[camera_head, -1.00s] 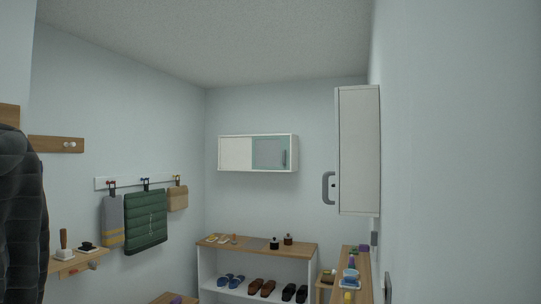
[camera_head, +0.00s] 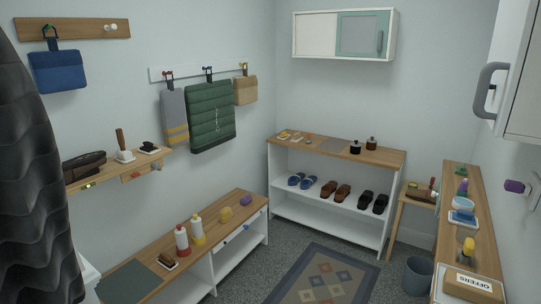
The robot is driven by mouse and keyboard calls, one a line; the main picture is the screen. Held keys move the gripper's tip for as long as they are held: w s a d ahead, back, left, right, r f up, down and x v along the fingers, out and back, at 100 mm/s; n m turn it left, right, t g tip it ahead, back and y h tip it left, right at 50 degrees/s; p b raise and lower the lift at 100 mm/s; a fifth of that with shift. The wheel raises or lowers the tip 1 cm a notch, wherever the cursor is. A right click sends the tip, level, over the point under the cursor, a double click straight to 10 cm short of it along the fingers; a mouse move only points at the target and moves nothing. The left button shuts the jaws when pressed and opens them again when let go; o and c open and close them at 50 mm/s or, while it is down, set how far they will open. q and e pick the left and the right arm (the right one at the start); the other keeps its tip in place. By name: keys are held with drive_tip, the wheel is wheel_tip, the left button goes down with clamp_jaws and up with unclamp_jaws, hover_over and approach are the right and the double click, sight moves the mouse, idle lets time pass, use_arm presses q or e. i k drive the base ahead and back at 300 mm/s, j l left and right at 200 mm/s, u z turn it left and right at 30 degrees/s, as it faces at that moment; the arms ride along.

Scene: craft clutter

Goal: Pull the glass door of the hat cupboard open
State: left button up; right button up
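A white wall cupboard (camera_head: 314,53) hangs high on the back wall, above the shoe shelf. Its right half is a glass door (camera_head: 358,33) with a teal frame and a grey-teal upright handle (camera_head: 380,41) near its right edge. The door looks shut. The left half is a plain white panel. Neither of my grippers is in view.
A second white cupboard (camera_head: 525,85) with a grey handle (camera_head: 490,90) juts from the right wall. Below stand the shoe shelf (camera_head: 345,152), a narrow right counter (camera_head: 459,205), a grey bin (camera_head: 418,275) and a left bench (camera_head: 160,262). A patterned rug (camera_head: 322,275) covers clear floor.

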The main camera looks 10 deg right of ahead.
sight(360, 34)
drive_tip(key=i+z, duration=0.15)
drive_tip(key=i, duration=0.35)
drive_tip(key=i+z, duration=0.2)
drive_tip(key=i, duration=0.35)
drive_tip(key=i+z, duration=0.15)
drive_tip(key=i, duration=0.35)
drive_tip(key=i+j+z, duration=0.2)
drive_tip(key=i, duration=0.3)
drive_tip(key=i+j+z, duration=0.15)
drive_tip(key=i, duration=0.35)
